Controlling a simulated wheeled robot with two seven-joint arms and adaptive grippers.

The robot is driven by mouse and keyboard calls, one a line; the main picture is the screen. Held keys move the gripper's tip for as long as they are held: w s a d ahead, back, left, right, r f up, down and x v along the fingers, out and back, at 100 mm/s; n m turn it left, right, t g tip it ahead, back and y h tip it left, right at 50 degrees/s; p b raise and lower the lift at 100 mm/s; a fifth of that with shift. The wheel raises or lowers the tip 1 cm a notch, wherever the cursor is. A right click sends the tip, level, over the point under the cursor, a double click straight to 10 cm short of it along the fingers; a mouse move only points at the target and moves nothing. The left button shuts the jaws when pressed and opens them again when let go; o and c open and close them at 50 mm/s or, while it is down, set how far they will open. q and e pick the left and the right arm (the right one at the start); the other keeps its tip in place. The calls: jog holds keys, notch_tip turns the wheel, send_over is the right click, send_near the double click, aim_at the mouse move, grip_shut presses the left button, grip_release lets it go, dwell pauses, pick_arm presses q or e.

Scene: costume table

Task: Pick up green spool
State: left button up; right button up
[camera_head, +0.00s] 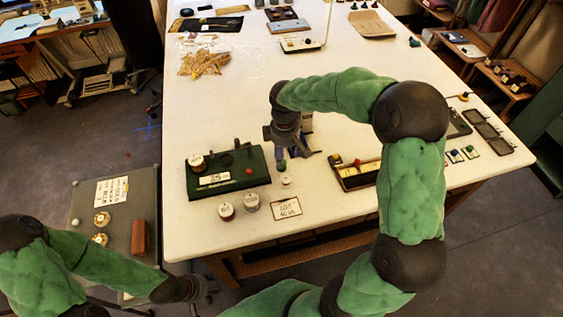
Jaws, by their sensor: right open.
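A small green spool (281,165) shows just below the fingers of my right gripper (295,155) in the head view. My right gripper points down over the white table, open, with its fingers spread. The spool lies close to the left finger; I cannot tell whether they touch. The gripper hides part of what is behind it. My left gripper (203,290) is low at the left, off the table's front edge and away from the spool. Its fingers are dark and small, so their opening is unclear.
A dark green tray (260,180) with spools stands left of the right gripper. White-topped spools (251,202) and a label card (286,209) lie in front. A black-edged case (352,178) sits to the right. A grey side table (85,210) stands left. The table's middle is mostly clear.

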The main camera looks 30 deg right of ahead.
jog(key=w+f+n+p, duration=0.2)
jog(key=p, duration=0.1)
jog(key=w+f+n+p, duration=0.1)
jog(key=f+n+p, duration=0.1)
jog(key=n+p, duration=0.1)
jog(key=w+d+f+n+p, duration=0.1)
jog(key=w+f+n+p, duration=0.1)
jog(key=n+p, duration=0.1)
jog(key=shift+w+f, duration=0.3)
jog(key=shift+f, duration=0.1)
jog(key=shift+s+d+f+p, duration=0.15)
jog(key=shift+f+p, duration=0.1)
jog(key=shift+f, duration=1.15)
jog(key=shift+s+d+f+p, duration=0.1)
jog(key=shift+f+p, duration=0.15)
jog(key=shift+f, duration=1.1)
jog(key=c, duration=0.9)
jog(key=shift+c, duration=0.2)
